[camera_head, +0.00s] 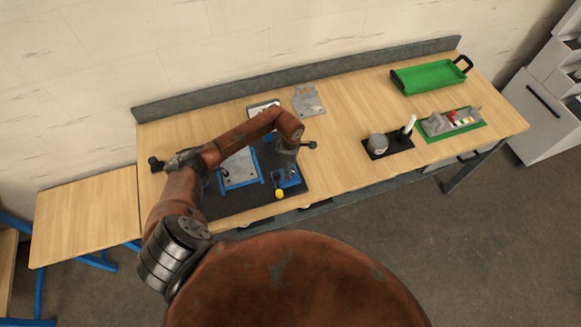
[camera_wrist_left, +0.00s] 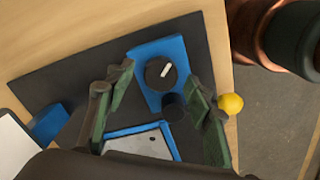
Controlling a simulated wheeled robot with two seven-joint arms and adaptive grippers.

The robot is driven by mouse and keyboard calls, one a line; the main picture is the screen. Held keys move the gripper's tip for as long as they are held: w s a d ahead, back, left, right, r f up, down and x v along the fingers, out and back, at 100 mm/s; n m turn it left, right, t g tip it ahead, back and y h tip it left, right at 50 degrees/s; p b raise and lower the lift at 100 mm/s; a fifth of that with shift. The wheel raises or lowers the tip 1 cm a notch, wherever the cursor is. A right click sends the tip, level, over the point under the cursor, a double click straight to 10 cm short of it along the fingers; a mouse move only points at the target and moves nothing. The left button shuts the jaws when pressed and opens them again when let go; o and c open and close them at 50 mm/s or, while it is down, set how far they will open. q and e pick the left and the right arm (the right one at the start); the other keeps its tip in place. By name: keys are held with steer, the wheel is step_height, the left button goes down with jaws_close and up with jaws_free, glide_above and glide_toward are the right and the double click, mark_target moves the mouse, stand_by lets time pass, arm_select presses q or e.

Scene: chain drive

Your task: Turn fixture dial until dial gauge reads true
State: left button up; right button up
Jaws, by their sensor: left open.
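The fixture dial, a round black knob with a white mark (camera_wrist_left: 160,72), sits on a blue block (camera_wrist_left: 150,50) in the left wrist view. A short black cylinder (camera_wrist_left: 174,107) stands beside it. My left gripper (camera_wrist_left: 161,78) is open, with its green-padded fingers on either side of the dial and apart from it. In the head view my left gripper (camera_head: 287,170) points down over the blue fixture (camera_head: 291,185), and my arm hides part of it. A yellow ball (camera_head: 279,194) is at the fixture's front. I cannot make out the dial gauge's face or reading. My right gripper is not in view.
A grey plate in a blue frame (camera_head: 239,170) lies on the black mat (camera_head: 240,203). A grey bracket plate (camera_head: 308,100) lies behind. To the right are a black holder (camera_head: 397,146), a green tray (camera_head: 428,77) and a green mat with parts (camera_head: 436,132). The bench middle is clear.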

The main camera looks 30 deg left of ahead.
arm_select(q)
steer(key=shift+f, duration=0.4)
steer(key=shift+c, duration=0.4)
steer(key=c, duration=1.1)
steer(key=shift+f+n+b, duration=0.1)
steer(key=shift+n+b, duration=0.5)
steer(key=shift+b, duration=0.2)
steer(key=shift+n+b, duration=0.6)
steer(key=shift+n, duration=0.5)
